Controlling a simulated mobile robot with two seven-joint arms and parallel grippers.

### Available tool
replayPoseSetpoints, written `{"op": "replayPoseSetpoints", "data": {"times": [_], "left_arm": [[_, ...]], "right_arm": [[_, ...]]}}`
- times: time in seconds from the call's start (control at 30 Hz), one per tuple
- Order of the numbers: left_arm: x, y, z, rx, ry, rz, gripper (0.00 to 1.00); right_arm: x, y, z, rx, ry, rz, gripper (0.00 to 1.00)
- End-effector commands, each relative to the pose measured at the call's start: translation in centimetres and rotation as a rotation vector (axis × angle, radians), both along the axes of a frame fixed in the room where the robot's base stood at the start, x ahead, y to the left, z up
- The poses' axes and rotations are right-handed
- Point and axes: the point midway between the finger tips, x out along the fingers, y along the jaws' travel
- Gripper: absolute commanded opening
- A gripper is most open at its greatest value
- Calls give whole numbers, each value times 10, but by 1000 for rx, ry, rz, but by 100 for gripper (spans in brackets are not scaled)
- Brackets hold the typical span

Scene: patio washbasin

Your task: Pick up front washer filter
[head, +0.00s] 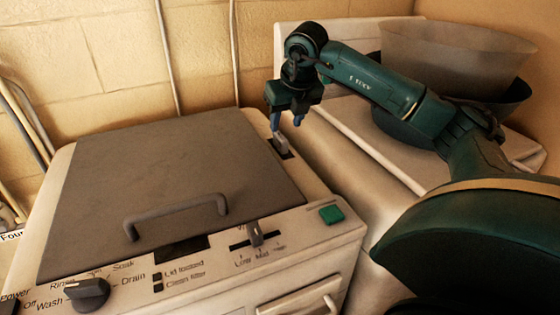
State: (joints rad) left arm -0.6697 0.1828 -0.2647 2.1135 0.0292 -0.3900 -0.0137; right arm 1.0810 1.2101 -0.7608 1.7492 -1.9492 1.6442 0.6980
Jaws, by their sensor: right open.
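The front washer (310,222) is a cream machine with a closed grey lid (165,185). A small light grey piece, which looks like the washer filter (282,144), stands upright in a dark slot on the washer's top, right of the lid near the back. My right gripper (287,121) points down at this piece, with its fingers apart and its tips close to the piece's upper end. I cannot tell whether they touch it. Nothing shows held between the fingers. My left gripper is not in view.
A second white machine (345,130) stands behind to the right, with nested grey tubs (450,55) on it. My right arm passes in front of the tubs. A lid handle (176,215), knob (88,293) and slider (255,233) stick up from the front washer. A brick wall stands behind.

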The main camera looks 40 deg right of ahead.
Motion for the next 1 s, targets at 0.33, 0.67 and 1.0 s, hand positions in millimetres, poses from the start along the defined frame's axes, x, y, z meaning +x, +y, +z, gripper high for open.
{"op": "replayPoseSetpoints", "data": {"times": [0.33, 0.67, 1.0], "left_arm": [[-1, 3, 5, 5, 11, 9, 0], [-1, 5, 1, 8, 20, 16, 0], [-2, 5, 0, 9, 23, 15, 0]], "right_arm": [[19, -4, -36, 1, 3, 1, 42], [24, -6, -49, -1, -1, 1, 42], [24, -6, -49, 0, 0, 1, 19]]}}
